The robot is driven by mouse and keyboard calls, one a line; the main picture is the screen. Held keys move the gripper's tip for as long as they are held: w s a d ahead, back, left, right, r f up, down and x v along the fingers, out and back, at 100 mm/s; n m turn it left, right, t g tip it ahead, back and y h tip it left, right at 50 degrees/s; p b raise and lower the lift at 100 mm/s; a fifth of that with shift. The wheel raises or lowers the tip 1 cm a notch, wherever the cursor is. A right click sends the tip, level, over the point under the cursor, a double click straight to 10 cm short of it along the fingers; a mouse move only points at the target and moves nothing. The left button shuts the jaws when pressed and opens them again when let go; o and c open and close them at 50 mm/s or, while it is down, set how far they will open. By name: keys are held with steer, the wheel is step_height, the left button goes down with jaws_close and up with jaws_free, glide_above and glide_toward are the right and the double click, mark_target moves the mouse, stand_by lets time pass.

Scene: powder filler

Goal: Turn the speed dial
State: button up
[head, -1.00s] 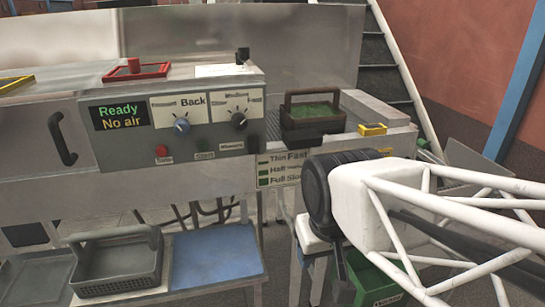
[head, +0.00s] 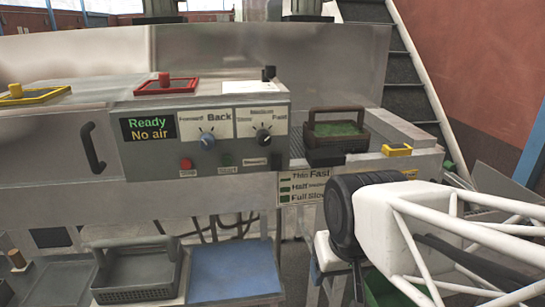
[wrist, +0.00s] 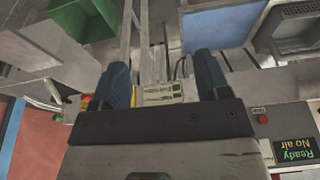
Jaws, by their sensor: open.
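The speed dial (head: 263,136) is the dark knob on the right of the grey control panel, under a white scale with "Medium" and "Fast" readable. Its exact setting is too small to tell. In the wrist view my gripper (wrist: 163,75) shows two blue fingers spread apart with nothing held between them. Beyond the fingers is the thin/half/full label card (wrist: 160,93), which also shows in the head view (head: 303,187). The dial does not show in the wrist view. In the head view my arm is right of and below the dial, apart from it; the fingers cannot be made out.
A Forward/Back knob (head: 207,139) sits left of the dial, and a red button (head: 186,164) is below. The display (head: 148,129) reads "Ready, No air". A brown basket (head: 336,135) with green contents stands right of the panel. A grey basket (head: 137,272) sits lower left.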

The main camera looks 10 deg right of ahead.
steer(key=w+a+r+m+t+y, duration=0.1)
steer(key=w+a+t, duration=0.15)
steer(key=w, duration=0.45)
steer(key=w+a+r+m+t, duration=0.2)
steer(key=w+t, duration=0.1)
steer(key=w, duration=0.4)
steer(key=w+a+r+m+t+y, duration=0.1)
steer(key=w+a+t, duration=0.2)
steer(key=w, duration=0.3)
steer(key=m+t+h, duration=0.8)
steer(key=m+h, duration=0.1)
steer(key=m, duration=0.2)
glide_toward(263, 142)
steer(key=shift+x, duration=1.75)
steer(key=shift+w+d+r, duration=0.1)
steer(key=shift+r, duration=0.05)
steer(key=shift+x, duration=3.75)
steer(key=c, duration=0.9)
